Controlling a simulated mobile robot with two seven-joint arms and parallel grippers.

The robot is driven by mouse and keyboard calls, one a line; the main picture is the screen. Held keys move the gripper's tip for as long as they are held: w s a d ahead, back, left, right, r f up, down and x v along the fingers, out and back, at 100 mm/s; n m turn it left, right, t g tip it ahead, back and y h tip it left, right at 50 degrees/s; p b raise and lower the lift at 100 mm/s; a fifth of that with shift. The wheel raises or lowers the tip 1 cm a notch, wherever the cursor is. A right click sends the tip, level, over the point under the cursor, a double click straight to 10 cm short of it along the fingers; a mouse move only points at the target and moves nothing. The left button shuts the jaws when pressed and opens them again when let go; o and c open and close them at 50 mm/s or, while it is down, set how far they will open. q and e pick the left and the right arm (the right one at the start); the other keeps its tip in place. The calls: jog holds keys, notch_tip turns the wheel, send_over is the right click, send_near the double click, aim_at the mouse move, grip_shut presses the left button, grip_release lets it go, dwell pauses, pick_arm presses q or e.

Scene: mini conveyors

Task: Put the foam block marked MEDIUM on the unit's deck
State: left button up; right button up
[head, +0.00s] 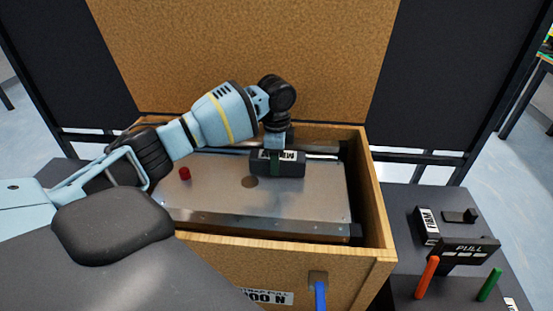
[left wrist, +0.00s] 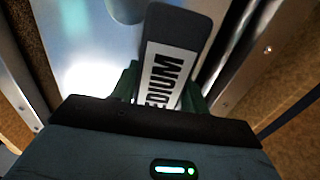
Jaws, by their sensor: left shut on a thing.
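The MEDIUM foam block (head: 297,166) is a dark block with a white label. In the left wrist view the block (left wrist: 182,25) shows its label reading lengthwise, partly cut off by the gripper body. My left gripper (head: 276,165) is shut on it, with green fingers on either side. It holds the block over the back right part of the unit's grey metal deck (head: 220,200). The block is at or very near the deck; I cannot tell whether it touches. My right gripper is not in view.
The unit sits inside an open wooden crate (head: 383,220) with a raised lid (head: 245,55) behind. A red knob (head: 184,173) stands on the deck's left. At right, a dark table (head: 400,200) carries a FIRM block (head: 427,226), a PULL-marked piece (head: 466,250) and orange and green handles.

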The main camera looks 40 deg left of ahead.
pick_arm(q)
jog(key=shift+f, duration=0.2)
jog(key=o, duration=1)
jog(key=shift+r, duration=0.1)
notch_tip(320, 180, up, 12)
jog(key=shift+p, duration=0.35)
